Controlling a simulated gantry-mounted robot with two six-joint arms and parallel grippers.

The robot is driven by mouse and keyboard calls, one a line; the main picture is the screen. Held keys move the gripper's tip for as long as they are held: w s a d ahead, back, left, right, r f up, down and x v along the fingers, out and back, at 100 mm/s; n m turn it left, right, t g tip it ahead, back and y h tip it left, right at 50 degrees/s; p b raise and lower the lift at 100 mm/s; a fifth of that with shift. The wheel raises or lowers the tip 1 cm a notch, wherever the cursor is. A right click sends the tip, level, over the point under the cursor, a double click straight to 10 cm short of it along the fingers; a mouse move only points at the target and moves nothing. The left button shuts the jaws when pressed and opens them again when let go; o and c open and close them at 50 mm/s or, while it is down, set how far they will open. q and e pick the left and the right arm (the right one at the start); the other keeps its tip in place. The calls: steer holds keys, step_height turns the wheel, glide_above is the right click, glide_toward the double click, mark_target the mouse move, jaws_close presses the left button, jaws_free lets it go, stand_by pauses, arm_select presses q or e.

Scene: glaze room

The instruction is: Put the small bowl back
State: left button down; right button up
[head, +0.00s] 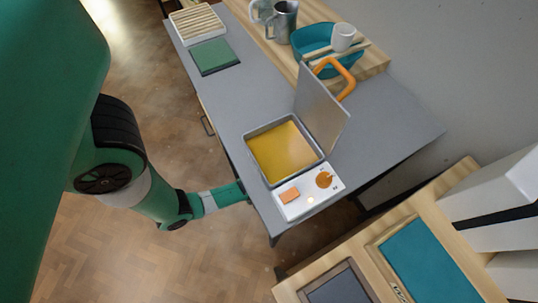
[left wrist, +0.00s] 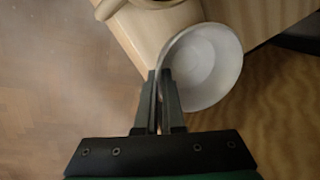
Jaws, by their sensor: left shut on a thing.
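The small white bowl (left wrist: 205,65) is at my left gripper's fingertips in the left wrist view, tilted with its hollow facing the camera. My left gripper (left wrist: 160,75) is shut on its near-left rim. In the head view my left arm reaches to the grey table's front edge, beside the box with the yellow inside; its fingers and the held bowl are hidden there by the table. My right gripper is in neither view.
Floor lies left of the table.

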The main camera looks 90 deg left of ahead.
arm_select(q)
steer(key=b+x, duration=0.3)
steer(key=x, duration=0.1)
steer(key=shift+a+f, duration=0.1)
steer(key=shift+a, duration=0.05)
steer(key=shift+s, duration=0.15)
steer(key=c, duration=1)
jaws_free()
steer(key=p+v, duration=0.5)
steer(key=v, duration=0.2)
steer(key=shift+r+p, duration=0.35)
steer(key=shift+r, duration=0.05)
